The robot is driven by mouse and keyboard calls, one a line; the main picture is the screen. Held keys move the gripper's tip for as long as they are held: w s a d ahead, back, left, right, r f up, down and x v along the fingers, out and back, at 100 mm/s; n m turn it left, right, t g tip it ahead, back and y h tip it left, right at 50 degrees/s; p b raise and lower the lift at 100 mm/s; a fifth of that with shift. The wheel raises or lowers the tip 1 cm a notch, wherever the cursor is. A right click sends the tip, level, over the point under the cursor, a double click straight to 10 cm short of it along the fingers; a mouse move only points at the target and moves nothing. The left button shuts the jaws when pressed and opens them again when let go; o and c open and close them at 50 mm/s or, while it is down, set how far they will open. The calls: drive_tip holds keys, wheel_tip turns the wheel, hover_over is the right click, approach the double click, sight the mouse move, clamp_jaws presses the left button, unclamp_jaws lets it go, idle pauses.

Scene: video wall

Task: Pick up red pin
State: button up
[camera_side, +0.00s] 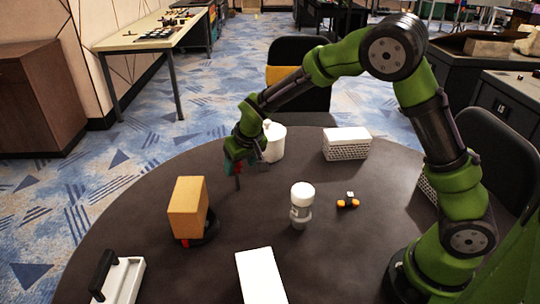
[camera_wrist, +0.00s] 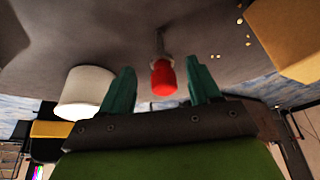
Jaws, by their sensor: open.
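The red pin (camera_wrist: 163,77) shows in the wrist view as a red rounded head on a thin grey shank that runs toward the dark table. My gripper (camera_wrist: 162,84) is open, with one green finger on each side of the pin's head and visible gaps to both. I cannot tell the depth between the fingertips and the head. In the side view my gripper (camera_side: 238,172) is low over the far left of the round table; the pin is mostly hidden there by the gripper.
A white canister (camera_side: 273,142) stands close beside my gripper, also in the wrist view (camera_wrist: 86,90). A brown box (camera_side: 188,208) stands nearer the camera. A white-topped bottle (camera_side: 301,205), a white basket (camera_side: 346,144) and a small orange item (camera_side: 348,202) stand to the right.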

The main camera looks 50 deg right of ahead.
sight(238, 169)
drive_tip(key=x, duration=0.5)
drive_tip(key=shift+w, duration=0.1)
drive_tip(key=shift+c, duration=0.3)
drive_tip(key=c, duration=1)
